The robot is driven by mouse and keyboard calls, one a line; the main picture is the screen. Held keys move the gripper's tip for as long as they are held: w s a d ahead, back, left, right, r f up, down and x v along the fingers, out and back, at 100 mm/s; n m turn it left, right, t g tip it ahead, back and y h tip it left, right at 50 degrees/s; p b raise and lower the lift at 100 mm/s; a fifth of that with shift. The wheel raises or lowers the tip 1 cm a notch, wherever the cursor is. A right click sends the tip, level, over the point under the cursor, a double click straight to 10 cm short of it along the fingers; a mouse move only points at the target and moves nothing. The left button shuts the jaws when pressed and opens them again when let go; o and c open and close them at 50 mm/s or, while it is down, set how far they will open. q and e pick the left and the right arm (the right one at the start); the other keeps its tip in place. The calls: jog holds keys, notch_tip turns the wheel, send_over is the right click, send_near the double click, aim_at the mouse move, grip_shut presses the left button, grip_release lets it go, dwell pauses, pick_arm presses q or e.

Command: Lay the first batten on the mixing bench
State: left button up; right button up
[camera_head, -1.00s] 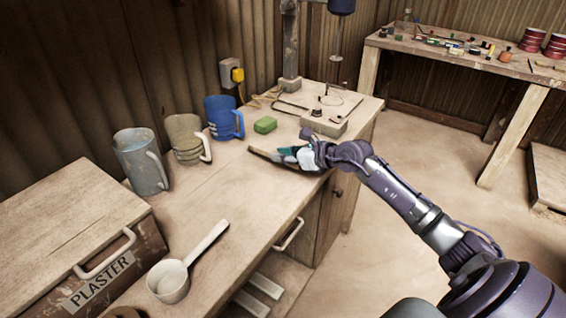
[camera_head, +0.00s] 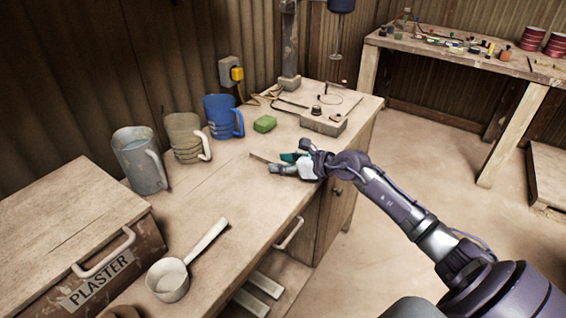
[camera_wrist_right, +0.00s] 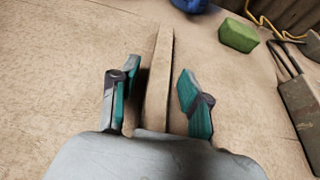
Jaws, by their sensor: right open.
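A thin wooden batten (camera_head: 260,157) lies on the mixing bench (camera_head: 215,192), toward its right part. My right gripper (camera_head: 278,163) is at the batten's near end, low over the bench top. In the right wrist view, the batten (camera_wrist_right: 159,80) runs lengthwise between the two teal fingers of my right gripper (camera_wrist_right: 157,74). The fingers are open, with a gap on both sides of the batten. The palm hides the batten's near end. My left gripper is not in view.
A green block (camera_head: 265,124) and three jugs, blue (camera_head: 222,117), tan (camera_head: 186,138) and grey (camera_head: 140,160), stand along the back. A scoop (camera_head: 170,278) and plaster box (camera_head: 75,220) are at left. Pale strips (camera_head: 266,285) lie in the cupboard below.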

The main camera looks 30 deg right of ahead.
jog(key=shift+r, duration=0.15)
jog(key=v, duration=1.2)
jog(key=shift+d, duration=0.1)
